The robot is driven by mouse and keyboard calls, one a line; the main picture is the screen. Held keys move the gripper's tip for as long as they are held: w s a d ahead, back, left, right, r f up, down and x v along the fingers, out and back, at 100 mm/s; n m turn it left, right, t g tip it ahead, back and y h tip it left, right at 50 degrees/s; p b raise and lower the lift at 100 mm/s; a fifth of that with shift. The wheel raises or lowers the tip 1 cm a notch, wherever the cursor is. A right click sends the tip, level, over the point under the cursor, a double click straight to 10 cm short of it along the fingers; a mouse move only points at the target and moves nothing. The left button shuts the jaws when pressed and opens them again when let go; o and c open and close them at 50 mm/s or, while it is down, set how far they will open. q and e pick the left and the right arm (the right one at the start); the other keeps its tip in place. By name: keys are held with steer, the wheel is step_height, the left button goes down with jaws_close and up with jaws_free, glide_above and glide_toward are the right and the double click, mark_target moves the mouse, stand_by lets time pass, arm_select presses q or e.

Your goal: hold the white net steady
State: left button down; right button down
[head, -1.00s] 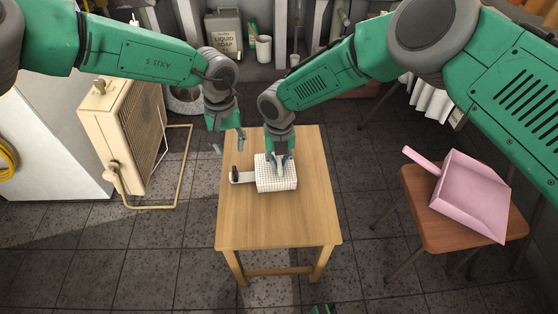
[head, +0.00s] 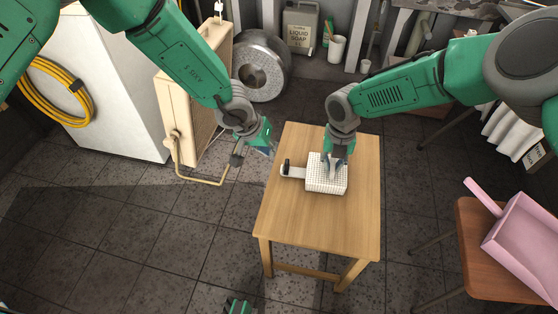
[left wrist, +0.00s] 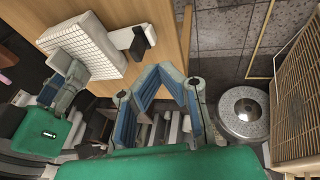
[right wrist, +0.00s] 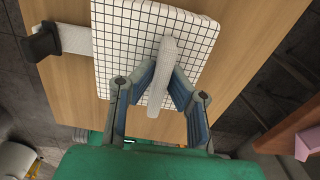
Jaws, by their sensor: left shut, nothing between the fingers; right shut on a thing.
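The white net (head: 327,178) is a pale block with a dark grid, lying on the wooden table. A white tab with a black end (head: 287,167) sticks out on its left. In the right wrist view, the net (right wrist: 140,45) has a rounded white bar (right wrist: 162,75) standing over its grid. My right gripper (head: 335,165) is shut on this bar, and its fingers (right wrist: 164,75) press on both sides. My left gripper (head: 258,150) is shut and empty, left of the table and apart from the net. Its fingers (left wrist: 160,75) show in the left wrist view.
The wooden table (head: 320,220) has bare room in front of the net. A beige heater (head: 195,95) stands to the left. A pink dustpan (head: 525,245) lies on a stool (head: 480,275) at the right. A soap can (head: 301,30) stands at the back.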

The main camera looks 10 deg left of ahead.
arm_select(q)
steer(key=s+a+r+t+h, duration=0.2)
steer(key=s+a+r+h, duration=0.1)
steer(key=a, duration=0.3)
glide_toward(291, 172)
steer(key=w+f, duration=0.1)
steer(key=w, duration=0.1)
steer(key=w+f, duration=0.2)
steer(key=shift+a+f, duration=0.15)
steer(key=shift+f, duration=0.2)
steer(key=shift+d, duration=0.6)
steer(key=shift+d, duration=2.2)
steer(key=shift+a, duration=0.15)
